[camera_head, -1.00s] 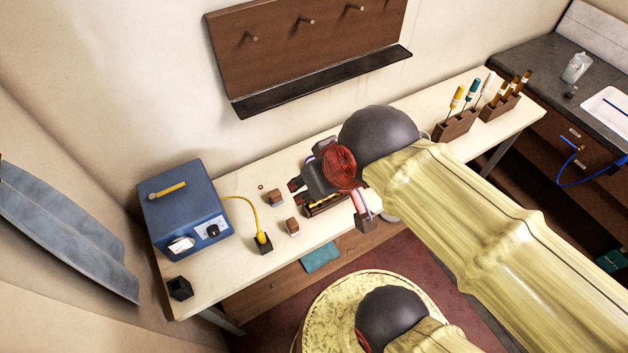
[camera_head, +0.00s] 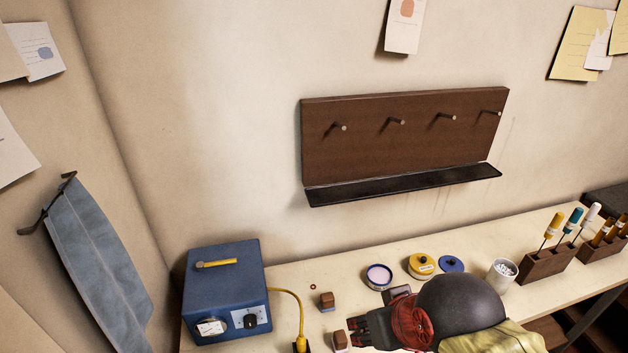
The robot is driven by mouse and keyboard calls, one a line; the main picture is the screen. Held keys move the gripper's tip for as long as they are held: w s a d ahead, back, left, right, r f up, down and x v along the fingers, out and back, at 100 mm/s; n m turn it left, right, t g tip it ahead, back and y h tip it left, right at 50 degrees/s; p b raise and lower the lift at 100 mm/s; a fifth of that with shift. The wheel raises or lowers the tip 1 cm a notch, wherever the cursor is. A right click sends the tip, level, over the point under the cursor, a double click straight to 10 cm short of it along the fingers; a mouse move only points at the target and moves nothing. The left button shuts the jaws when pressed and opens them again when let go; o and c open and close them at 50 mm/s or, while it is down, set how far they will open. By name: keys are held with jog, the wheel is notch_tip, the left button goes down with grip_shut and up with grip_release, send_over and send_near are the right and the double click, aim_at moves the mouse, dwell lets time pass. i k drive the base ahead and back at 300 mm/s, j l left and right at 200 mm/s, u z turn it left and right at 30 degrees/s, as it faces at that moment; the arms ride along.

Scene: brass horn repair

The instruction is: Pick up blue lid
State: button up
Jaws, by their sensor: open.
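The blue lid (camera_head: 451,265) is a small round disc with a dark spot at its middle. It lies on the pale workbench, right of a yellow round tin (camera_head: 421,266). An open round tin (camera_head: 378,276) with pale lilac contents and a dark blue rim stands left of the yellow tin. My gripper (camera_head: 358,331) is open at the bottom of the view, its fingers pointing left. In the picture it is left of and below the lid, apart from it. I see nothing between its fingers.
A blue power box (camera_head: 226,292) with a yellow cable stands on the left. Small wooden blocks (camera_head: 327,301) sit near my fingers. A white cup (camera_head: 501,274) and a wooden tool holder (camera_head: 541,264) stand right of the lid. A brown peg rack (camera_head: 405,135) hangs above the bench.

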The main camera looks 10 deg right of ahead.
aim_at(449, 263)
jog(key=z, duration=1.3)
